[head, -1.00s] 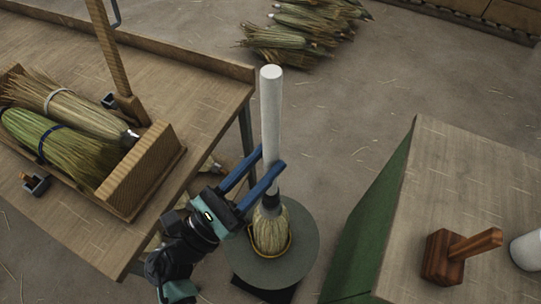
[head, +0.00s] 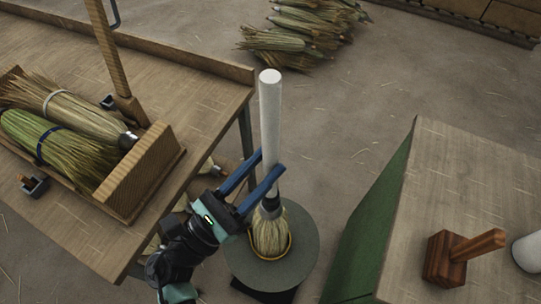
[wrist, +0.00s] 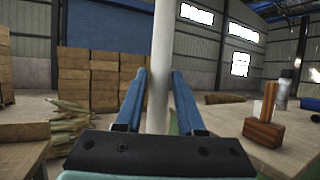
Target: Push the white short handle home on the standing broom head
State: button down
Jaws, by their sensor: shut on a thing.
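The white short handle (head: 270,115) stands upright on the standing broom head (head: 269,232), its lower end at the dark collar on top of the straw. The broom head sits on a round grey stand (head: 305,245). My gripper (head: 265,170) is shut on the handle's lower part, just above the collar. The handle also shows between the two blue fingers in the wrist view (wrist: 159,75). The exact seat of the handle in the collar is too small to tell.
A wooden bench (head: 205,115) at the left holds a tray (head: 143,170) of straw bundles. At the right, a table (head: 470,190) bears a wooden mallet (head: 446,257) and a white cylinder (head: 528,251). Straw sheaves (head: 300,30) lie on the floor behind.

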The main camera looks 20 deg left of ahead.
jog(key=shift+c, duration=2.2)
grip_release()
jog(key=shift+f, duration=0.25)
